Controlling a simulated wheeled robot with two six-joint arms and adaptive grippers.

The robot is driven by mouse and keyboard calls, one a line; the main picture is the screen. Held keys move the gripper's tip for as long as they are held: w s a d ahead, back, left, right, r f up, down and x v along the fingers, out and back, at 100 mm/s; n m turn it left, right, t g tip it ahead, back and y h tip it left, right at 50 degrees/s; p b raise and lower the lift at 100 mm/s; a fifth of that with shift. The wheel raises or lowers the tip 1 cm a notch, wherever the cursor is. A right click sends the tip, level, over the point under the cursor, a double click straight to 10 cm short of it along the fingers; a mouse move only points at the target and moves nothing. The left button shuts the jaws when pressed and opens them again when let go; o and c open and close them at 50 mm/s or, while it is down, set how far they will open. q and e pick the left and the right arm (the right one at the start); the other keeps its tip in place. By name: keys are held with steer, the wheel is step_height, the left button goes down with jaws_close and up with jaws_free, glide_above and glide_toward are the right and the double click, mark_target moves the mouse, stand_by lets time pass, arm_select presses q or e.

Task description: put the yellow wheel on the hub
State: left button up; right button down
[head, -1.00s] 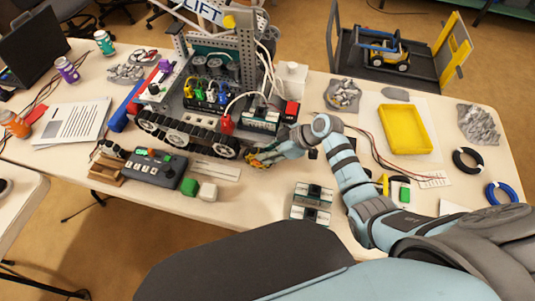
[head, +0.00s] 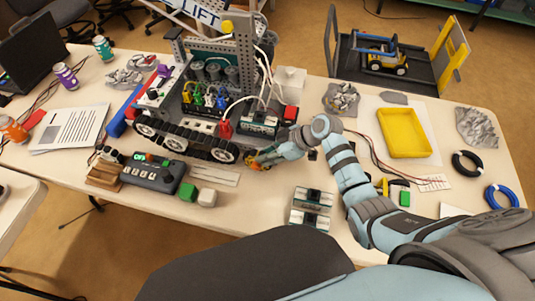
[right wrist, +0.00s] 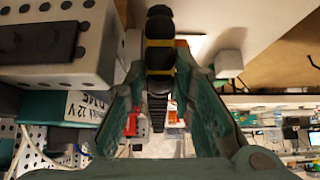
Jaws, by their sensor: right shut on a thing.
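My right gripper (head: 256,163) is at the right end of the tracked robot's near side, low over the table. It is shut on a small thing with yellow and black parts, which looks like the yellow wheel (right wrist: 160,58). In the right wrist view the wheel is seen edge-on between the fingers, black with yellow bands. The tracked robot (head: 195,138) stands on the table with black treads and pale wheels. I cannot make out the hub clearly; my gripper covers that area. My left gripper is not in view.
A control box (head: 152,172) and green and white cubes (head: 207,197) lie left of my gripper. A yellow tray (head: 404,132) and black and blue rings (head: 500,195) are farther right. Some table in front is clear.

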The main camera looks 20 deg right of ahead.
steer(key=shift+w+d, duration=0.1)
steer(key=shift+w, duration=0.1)
steer(key=c, duration=1.5)
jaws_free()
steer(key=shift+o, duration=1)
steer(key=shift+s+r, duration=0.1)
steer(key=shift+r, duration=0.05)
steer(key=r+p, duration=0.3)
steer(key=shift+w+d, duration=0.15)
steer(key=shift+w, duration=0.05)
step_height(320, 180, up, 4)
steer(key=p, duration=0.3)
steer(key=shift+p, duration=0.35)
steer(key=shift+f, duration=0.1)
